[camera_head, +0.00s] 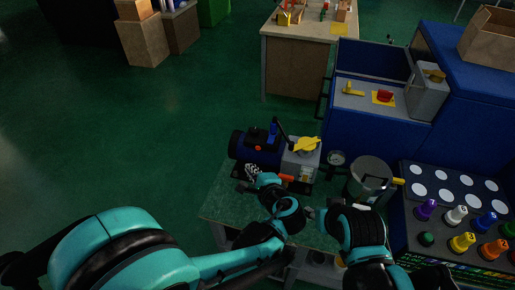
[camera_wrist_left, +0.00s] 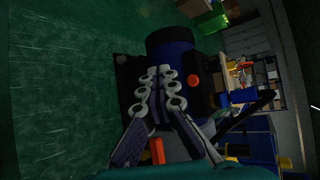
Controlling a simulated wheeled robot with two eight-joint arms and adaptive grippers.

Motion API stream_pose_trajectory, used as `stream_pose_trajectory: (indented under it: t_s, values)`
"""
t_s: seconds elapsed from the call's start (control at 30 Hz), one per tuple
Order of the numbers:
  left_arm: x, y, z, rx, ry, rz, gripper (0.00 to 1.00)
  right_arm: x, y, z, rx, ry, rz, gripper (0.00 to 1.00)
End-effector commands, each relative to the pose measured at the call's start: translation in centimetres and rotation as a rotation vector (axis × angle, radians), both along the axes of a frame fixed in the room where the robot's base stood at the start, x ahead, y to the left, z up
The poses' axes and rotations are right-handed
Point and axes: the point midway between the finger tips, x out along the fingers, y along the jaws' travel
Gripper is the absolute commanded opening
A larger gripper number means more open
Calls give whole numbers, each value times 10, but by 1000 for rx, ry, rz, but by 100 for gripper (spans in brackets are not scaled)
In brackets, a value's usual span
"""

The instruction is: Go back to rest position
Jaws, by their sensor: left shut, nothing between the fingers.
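My left gripper (camera_head: 252,172) is at the front left of the crimping press, beside its blue cylindrical body (camera_head: 250,146). In the left wrist view the gripper (camera_wrist_left: 158,76) is shut and empty, with the dark blue press body (camera_wrist_left: 172,40) and its red button (camera_wrist_left: 193,81) behind it. I cannot tell whether they touch. The press has a grey block with a yellow part (camera_head: 307,144) on top. My right arm reaches in from the bottom right, but I cannot make out its gripper.
The press stands on a green bench (camera_head: 220,203). A round metal pot (camera_head: 370,178) is to its right. A black board (camera_head: 425,215) with white discs and several coloured knobs lies at right. A blue workstation (camera_head: 380,125) is behind. Open green floor (camera_head: 120,140) is at left.

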Motion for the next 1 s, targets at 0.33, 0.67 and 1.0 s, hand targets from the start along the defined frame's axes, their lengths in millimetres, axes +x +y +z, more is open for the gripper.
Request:
stream_pose_trajectory:
  t_s: [0.33,0.67,1.0]
  values:
    - [-1,14,2,-48,17,32,0,0,0,0,0,0,0,40]
    - [-55,127,7,-619,134,399,0,0,0,0,0,0,0,40]
    - [-139,173,14,-1280,95,811,0,0,0,0,0,0,0,40]
